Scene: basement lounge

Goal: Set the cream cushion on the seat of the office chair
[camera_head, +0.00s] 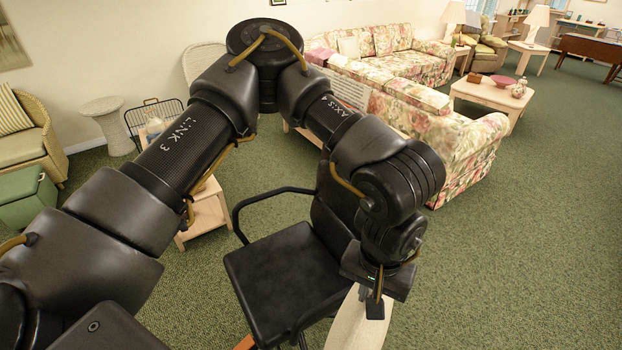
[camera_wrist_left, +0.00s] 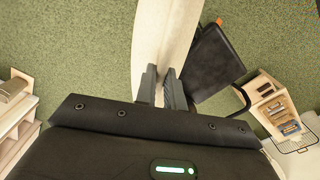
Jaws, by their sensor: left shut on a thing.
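The black office chair stands in the lower middle of the head view, with its bare seat (camera_head: 285,280) and a black armrest at its left. My left gripper (camera_head: 375,303) is at the right of the chair, pointing down, shut on the cream cushion (camera_head: 355,325). The cushion hangs below the gripper on edge, beside the chair, and its lower part is cut off by the frame. In the left wrist view the fingers (camera_wrist_left: 161,88) pinch the cushion (camera_wrist_left: 163,35), and the chair (camera_wrist_left: 213,65) is just right of it. My right gripper is not in view.
A wooden shelf unit (camera_head: 207,212) stands behind the chair at left. A floral sofa (camera_head: 455,150) stands behind at right, near a coffee table (camera_head: 490,93). Green carpet (camera_head: 540,240) is clear on the right. My left arm hides part of the middle.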

